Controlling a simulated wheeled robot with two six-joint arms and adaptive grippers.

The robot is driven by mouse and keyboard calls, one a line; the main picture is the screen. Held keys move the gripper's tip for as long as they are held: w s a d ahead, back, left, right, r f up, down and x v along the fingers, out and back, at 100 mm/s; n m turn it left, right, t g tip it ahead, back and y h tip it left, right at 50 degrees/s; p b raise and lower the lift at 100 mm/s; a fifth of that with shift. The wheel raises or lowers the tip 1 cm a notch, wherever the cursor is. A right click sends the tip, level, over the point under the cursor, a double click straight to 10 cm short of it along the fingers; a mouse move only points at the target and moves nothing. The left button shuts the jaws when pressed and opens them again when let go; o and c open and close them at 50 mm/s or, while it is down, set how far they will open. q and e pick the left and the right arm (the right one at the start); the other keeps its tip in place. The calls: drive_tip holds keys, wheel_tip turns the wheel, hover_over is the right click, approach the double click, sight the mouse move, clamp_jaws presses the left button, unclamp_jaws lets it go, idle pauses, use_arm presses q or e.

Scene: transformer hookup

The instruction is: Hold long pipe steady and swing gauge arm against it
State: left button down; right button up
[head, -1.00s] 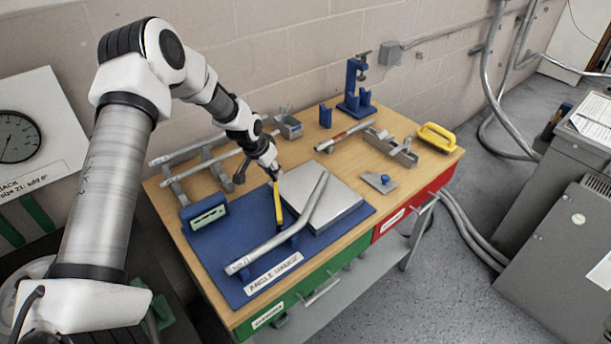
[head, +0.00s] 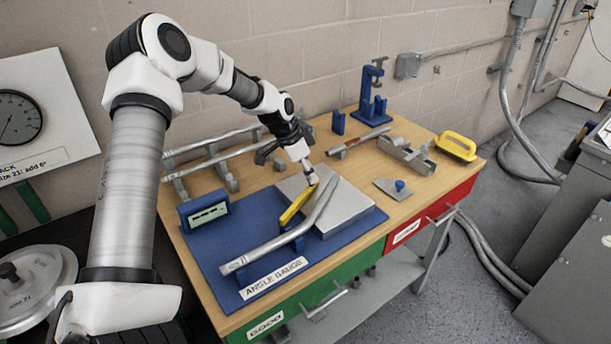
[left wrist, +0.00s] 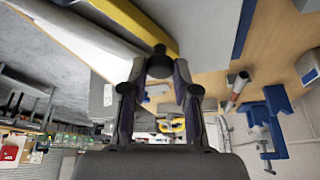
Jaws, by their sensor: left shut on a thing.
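A bent silver pipe (head: 283,236) lies on the blue angle gauge board (head: 215,262), its bent end over a silver plate (head: 345,207). The yellow gauge arm (head: 295,205) slants beside the pipe's bent part; I cannot tell whether they touch. My left gripper (head: 311,177) is at the far end of the gauge arm. In the left wrist view its fingers close around a dark knob (left wrist: 160,62), with the yellow arm (left wrist: 140,20) just beyond. A small display (head: 207,214) stands on the board's left. My right gripper is out of view, and nothing holds the pipe.
Straight pipes (head: 215,155) rest on supports at the back left. A blue clamp stand (head: 372,95), a marked pipe piece (head: 358,143), a metal bracket (head: 405,153), a blue-knobbed plate (head: 393,188) and a yellow handle (head: 456,146) occupy the right side.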

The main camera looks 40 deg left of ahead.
use_arm(q)
drive_tip(key=shift+s+d+f, duration=0.1)
drive_tip(key=shift+s+f, duration=0.1)
drive_tip(key=shift+f, duration=0.15)
drive_tip(key=c, duration=1.2)
unclamp_jaws()
drive_tip(key=o, duration=0.3)
drive_tip(key=shift+o, duration=0.2)
drive_tip(key=shift+w+a, duration=0.2)
drive_tip(key=shift+s+r, duration=0.1)
drive_tip(key=shift+r, duration=0.25)
drive_tip(key=v, duration=1.1)
drive_tip(key=shift+a+r, duration=0.1)
drive_tip(key=shift+a, duration=0.05)
